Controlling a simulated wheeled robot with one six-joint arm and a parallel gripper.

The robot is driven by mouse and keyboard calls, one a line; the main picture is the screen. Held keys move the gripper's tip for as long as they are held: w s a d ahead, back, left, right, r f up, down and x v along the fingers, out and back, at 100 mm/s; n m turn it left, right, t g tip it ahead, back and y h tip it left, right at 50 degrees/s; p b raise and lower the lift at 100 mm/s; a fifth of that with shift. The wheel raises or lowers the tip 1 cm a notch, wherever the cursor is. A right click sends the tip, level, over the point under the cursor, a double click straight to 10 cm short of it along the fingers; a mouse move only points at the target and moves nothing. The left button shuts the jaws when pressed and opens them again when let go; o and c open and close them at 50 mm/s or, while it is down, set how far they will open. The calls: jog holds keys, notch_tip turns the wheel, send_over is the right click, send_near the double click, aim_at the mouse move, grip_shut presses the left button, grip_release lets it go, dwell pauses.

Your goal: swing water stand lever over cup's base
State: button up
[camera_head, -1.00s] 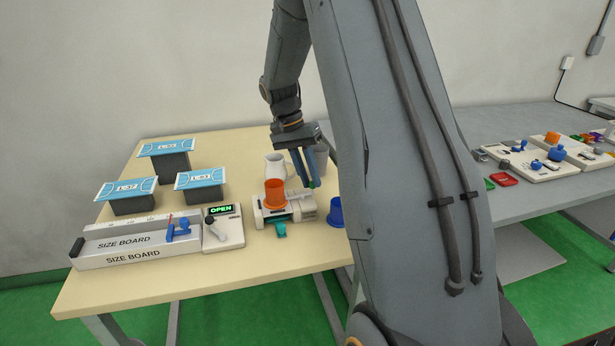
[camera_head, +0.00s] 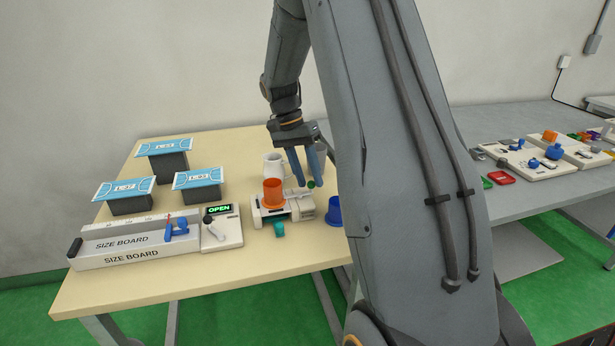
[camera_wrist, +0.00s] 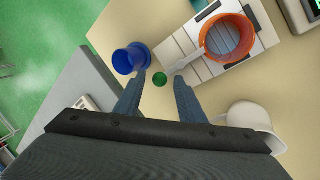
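The white water stand (camera_head: 284,210) sits on the wooden table with an orange cup (camera_head: 273,193) upright on it. Its pale lever (camera_wrist: 184,66) ends in a green ball knob (camera_wrist: 160,79), which also shows in the head view (camera_head: 311,184). The lever points out from the stand's side, away from the orange cup. My gripper (camera_wrist: 158,84) is open and empty, pointing down above the knob. In the wrist view the knob appears between the two blue fingertips. I cannot tell whether either finger touches it.
A blue cup (camera_head: 334,211) stands right of the stand, close to the knob. A white jug (camera_head: 272,166) stands behind the stand. A size board (camera_head: 140,240) and a switch box reading OPEN (camera_head: 221,228) are to the left.

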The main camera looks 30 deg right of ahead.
jog(key=b+v, duration=0.1)
jog(key=v, duration=0.7)
jog(key=shift+b, duration=0.4)
jog(key=shift+f, duration=0.15)
